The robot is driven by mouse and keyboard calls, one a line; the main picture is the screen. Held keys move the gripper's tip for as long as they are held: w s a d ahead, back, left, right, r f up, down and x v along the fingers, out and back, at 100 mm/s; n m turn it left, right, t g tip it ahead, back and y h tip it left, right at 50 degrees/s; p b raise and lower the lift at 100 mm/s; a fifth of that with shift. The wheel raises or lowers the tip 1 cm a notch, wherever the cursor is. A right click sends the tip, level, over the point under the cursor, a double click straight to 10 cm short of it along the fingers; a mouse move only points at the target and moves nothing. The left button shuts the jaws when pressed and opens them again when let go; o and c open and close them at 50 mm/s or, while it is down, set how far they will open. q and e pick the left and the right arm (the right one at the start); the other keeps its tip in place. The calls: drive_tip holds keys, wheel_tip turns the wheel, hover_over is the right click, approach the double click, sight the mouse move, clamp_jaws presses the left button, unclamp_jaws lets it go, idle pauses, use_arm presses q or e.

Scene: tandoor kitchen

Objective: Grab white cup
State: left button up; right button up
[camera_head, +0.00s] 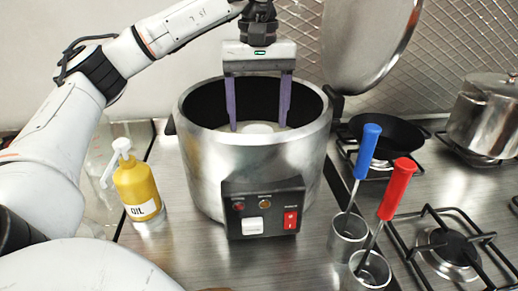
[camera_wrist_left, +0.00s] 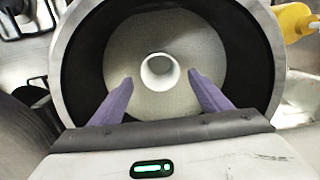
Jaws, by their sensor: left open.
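The white cup (camera_wrist_left: 160,72) stands on the pale round floor inside the metal tandoor pot (camera_head: 250,150), seen from above in the left wrist view. In the head view only a white part of it (camera_head: 259,128) shows above the pot's front rim. My left gripper (camera_head: 258,127) points down into the pot's mouth from above. Its two purple fingers are apart, with nothing between them. In the left wrist view the fingertips (camera_wrist_left: 160,78) lie to either side of the cup in the picture; I cannot tell the height left between them. My right gripper is not in view.
A yellow oil bottle (camera_head: 137,187) stands left of the pot. Two metal cups (camera_head: 348,236) with blue- and red-handled tools stand at front right. A raised lid (camera_head: 365,40) is behind right. A black pan (camera_head: 388,131), burners and a steel pot (camera_head: 484,115) are right.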

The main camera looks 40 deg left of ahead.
sight(256, 129)
use_arm(q)
drive_tip(key=f, duration=0.5)
drive_tip(key=shift+s+d+f+p, duration=0.2)
drive_tip(key=shift+f+p, duration=0.1)
drive_tip(key=shift+f, duration=0.1)
drive_tip(key=c, duration=1.1)
